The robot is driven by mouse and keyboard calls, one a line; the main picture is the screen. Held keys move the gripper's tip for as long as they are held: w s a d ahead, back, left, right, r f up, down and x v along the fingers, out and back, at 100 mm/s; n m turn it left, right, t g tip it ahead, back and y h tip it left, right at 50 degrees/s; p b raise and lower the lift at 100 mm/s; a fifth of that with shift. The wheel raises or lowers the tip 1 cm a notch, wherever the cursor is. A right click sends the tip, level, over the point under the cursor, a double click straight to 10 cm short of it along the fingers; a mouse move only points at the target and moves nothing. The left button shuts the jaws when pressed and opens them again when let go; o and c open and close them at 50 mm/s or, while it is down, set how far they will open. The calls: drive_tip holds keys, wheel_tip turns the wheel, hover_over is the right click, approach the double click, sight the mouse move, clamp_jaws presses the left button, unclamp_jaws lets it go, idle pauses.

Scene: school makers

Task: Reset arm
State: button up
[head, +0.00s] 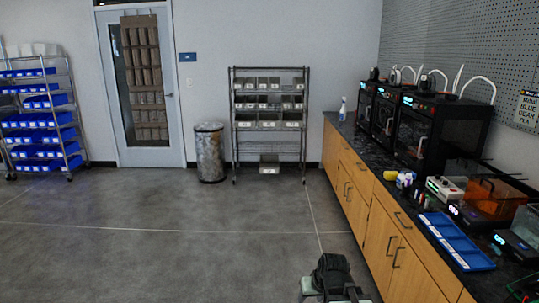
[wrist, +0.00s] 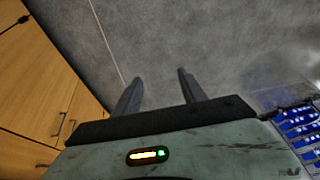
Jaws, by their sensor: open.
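My gripper shows in the wrist view (wrist: 158,85) with its two dark fingers apart and nothing between them. In the head view my arm (head: 331,272) shows at the bottom edge, low beside the wooden cabinets; the gripper's fingers cannot be made out there.
Wooden cabinets (head: 385,232) with a dark countertop run along the right, holding a blue tray (head: 455,241) and several black printers (head: 424,128). A wire shelf (head: 270,145), a trash can (head: 210,152) and a rack of blue bins (head: 45,133) stand at the back. The middle floor is clear.

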drive_tip(key=s+d+m+g+h+p, duration=0.1)
drive_tip(key=s+d+g+h+p, duration=0.3)
drive_tip(key=s, duration=0.6)
wheel_tip(320, 180, up, 14)
drive_tip(key=y+p, duration=0.2)
drive_tip(key=p, duration=0.9)
drive_tip(key=shift+w+a+p, duration=0.2)
drive_tip(key=shift+a+p, duration=0.15)
drive_tip(key=shift+a, duration=0.05)
drive_tip(key=shift+f, duration=0.1)
